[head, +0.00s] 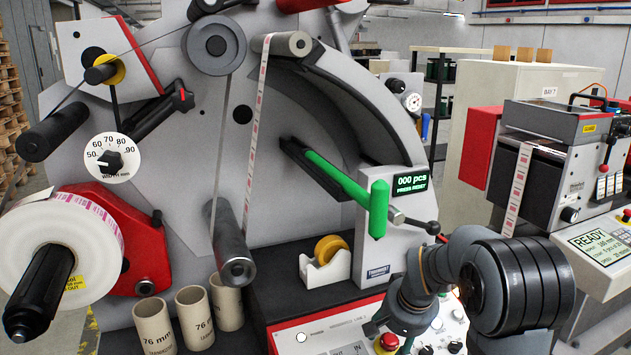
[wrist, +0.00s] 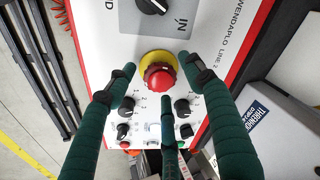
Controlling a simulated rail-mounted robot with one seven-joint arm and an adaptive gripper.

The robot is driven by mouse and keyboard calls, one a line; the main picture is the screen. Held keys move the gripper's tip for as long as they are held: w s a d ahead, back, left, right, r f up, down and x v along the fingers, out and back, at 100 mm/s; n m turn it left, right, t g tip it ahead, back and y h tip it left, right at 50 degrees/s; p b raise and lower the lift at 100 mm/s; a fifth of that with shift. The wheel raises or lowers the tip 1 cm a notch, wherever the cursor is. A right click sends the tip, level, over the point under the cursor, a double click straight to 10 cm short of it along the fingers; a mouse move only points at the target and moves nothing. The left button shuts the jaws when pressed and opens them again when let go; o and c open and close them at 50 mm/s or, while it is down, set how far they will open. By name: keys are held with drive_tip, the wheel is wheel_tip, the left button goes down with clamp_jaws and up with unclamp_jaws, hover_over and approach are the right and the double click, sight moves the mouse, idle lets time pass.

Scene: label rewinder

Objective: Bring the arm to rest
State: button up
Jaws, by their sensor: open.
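My gripper (wrist: 160,78) shows in the wrist view with its dark green fingers spread and nothing between them. The fingers point at a white control panel (wrist: 105,50). A red mushroom button on a yellow ring (wrist: 158,78) lies in line between the fingertips; I cannot tell how far they are from it. In the head view my grey and black arm (head: 515,290) reaches in at the lower right, over the panel. The fingers cannot be made out there. The red button (head: 387,342) shows at the bottom edge beside the arm.
The rewinder's green-handled lever (head: 378,208) juts out just above my arm. A tape dispenser (head: 325,262) and several cardboard cores (head: 195,308) stand to the left. A printer unit (head: 560,165) and its display console (head: 600,250) stand close on the right. Knobs (wrist: 182,107) surround the button.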

drive_tip(key=a+v, duration=0.1)
drive_tip(key=v, duration=1.1)
drive_tip(key=x, duration=0.8)
drive_tip(key=d+x, duration=0.1)
drive_tip(key=x, duration=0.3)
drive_tip(key=shift+s+f, duration=0.1)
drive_tip(key=shift+r+n+p, duration=0.2)
drive_tip(key=shift+n+p, duration=0.25)
drive_tip(key=shift+n, duration=0.05)
drive_tip(key=n+p, duration=0.1)
drive_tip(key=n, duration=0.1)
drive_tip(key=shift+d+n, duration=0.15)
drive_tip(key=shift+n, duration=0.15)
drive_tip(key=n+p, duration=0.1)
drive_tip(key=n, duration=0.3)
drive_tip(key=shift+n+y+p, duration=0.3)
drive_tip(key=shift+y+p, duration=0.1)
drive_tip(key=v, duration=0.7)
drive_tip(key=shift+r, duration=0.2)
